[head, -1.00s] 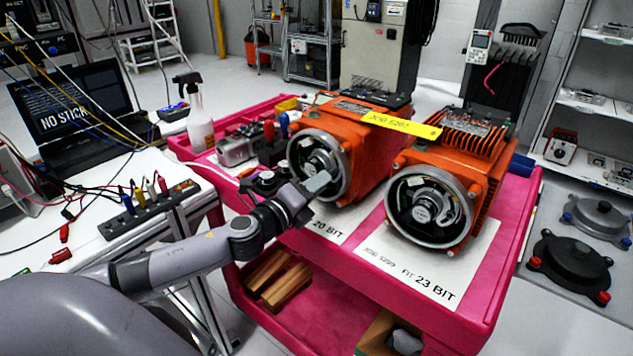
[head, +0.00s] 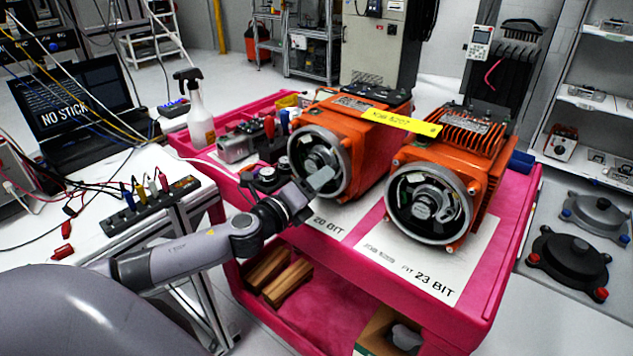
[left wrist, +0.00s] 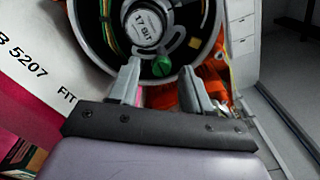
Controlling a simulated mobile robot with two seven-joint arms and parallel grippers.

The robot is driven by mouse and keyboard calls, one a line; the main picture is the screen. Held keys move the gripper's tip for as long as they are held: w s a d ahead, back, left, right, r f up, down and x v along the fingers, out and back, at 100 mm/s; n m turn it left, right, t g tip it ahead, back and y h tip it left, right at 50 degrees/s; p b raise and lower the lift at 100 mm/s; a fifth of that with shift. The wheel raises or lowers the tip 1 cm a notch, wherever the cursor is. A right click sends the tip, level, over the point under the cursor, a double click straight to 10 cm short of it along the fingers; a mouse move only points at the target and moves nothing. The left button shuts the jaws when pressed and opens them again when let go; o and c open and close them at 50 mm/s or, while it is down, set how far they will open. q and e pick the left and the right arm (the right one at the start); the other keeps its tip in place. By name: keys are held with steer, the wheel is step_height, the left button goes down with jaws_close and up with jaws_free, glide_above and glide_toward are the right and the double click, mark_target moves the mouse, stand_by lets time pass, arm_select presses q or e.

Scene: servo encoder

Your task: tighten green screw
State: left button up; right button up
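The green screw (left wrist: 161,67) shows in the left wrist view, at the lower edge of the round encoder (left wrist: 143,26) marked 17 BIT. My left gripper (left wrist: 160,80) is open, its two fingers apart on either side of the screw in the picture. I cannot tell how far the fingertips are from it. In the head view my left gripper (head: 318,183) is in front of the left orange motor's open round end (head: 318,162), and the screw cannot be made out there. My right gripper is not in view.
A second orange motor (head: 434,203) stands to the right on the same pink cart (head: 497,262), above a sheet marked 23 BIT. A spray bottle (head: 197,115) and several small parts are behind my left arm. A workbench with wires and a laptop (head: 83,108) is at left.

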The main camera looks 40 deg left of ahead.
arm_select(q)
steer(key=s+b, duration=0.1)
steer(key=s, duration=0.6)
steer(key=shift+a, duration=0.3)
stand_by(0.7)
steer(key=s+d+f+n+g, duration=0.2)
steer(key=s+d+f+n, duration=0.2)
steer(key=s+f+n, duration=0.2)
steer(key=s+d+f+n+g+p, duration=0.1)
steer(key=s+d+f+n+g, duration=0.2)
steer(key=f+n, duration=0.6)
steer(key=s+d+f+n+g, duration=0.2)
steer(key=s+d+f+n, duration=0.5)
steer(key=s+f+n, duration=0.1)
steer(key=shift+s+d+f+n+g+h+p, duration=0.3)
steer(key=shift+s+p, duration=0.1)
steer(key=shift+s, duration=0.1)
